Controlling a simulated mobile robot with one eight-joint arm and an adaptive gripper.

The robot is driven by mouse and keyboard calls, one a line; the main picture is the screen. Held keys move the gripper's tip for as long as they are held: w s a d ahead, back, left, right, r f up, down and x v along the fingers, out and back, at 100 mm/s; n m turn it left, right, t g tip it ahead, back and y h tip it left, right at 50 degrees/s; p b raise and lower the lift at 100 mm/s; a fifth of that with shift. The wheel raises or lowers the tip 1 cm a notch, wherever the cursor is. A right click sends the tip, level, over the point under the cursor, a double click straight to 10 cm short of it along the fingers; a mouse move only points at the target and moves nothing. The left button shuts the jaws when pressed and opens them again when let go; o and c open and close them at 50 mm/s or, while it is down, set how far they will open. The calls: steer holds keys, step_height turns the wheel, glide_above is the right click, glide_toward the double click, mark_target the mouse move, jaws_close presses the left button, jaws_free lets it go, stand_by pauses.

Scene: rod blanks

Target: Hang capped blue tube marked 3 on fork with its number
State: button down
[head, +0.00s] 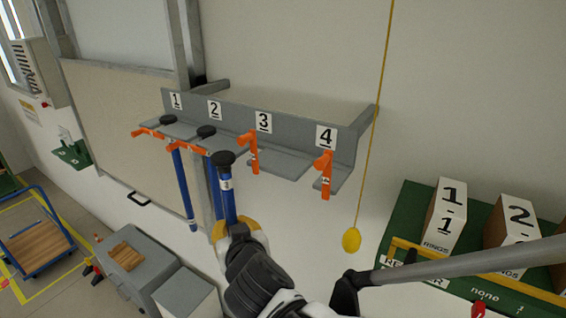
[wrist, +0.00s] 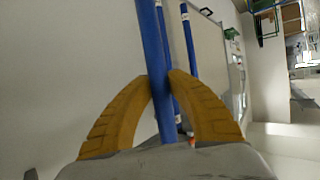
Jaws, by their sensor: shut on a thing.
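My gripper (head: 233,226) has its yellow fingers shut on a blue tube (head: 228,205) with a black cap. The tube is close to upright, cap up, in front of the rack (head: 235,118). Its cap appears just left of and below the orange piece (head: 251,152) under number 3. The tube's white label is too small to read. The number 3 plate (head: 263,121) marks the third place, where no tube hangs. In the wrist view the held tube (wrist: 151,45) runs between both fingers; its lower part is hidden in the head view.
Capped blue tubes hang at number 1 (head: 183,185) and number 2 (head: 211,180), the latter close left of the held tube. Number 4's place is empty, with an orange piece (head: 323,170). A yellow cord with a bob (head: 352,240) hangs right of the rack.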

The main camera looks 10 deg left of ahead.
steer(key=w+d+f, duration=0.1)
steer(key=w+d, duration=0.2)
steer(key=w, duration=0.6)
steer(key=shift+d+b, duration=0.4)
steer(key=shift+b, duration=0.05)
steer(key=shift+f, duration=0.1)
stand_by(0.4)
steer(key=c, duration=1.2)
jaws_free()
steer(key=shift+s, duration=0.1)
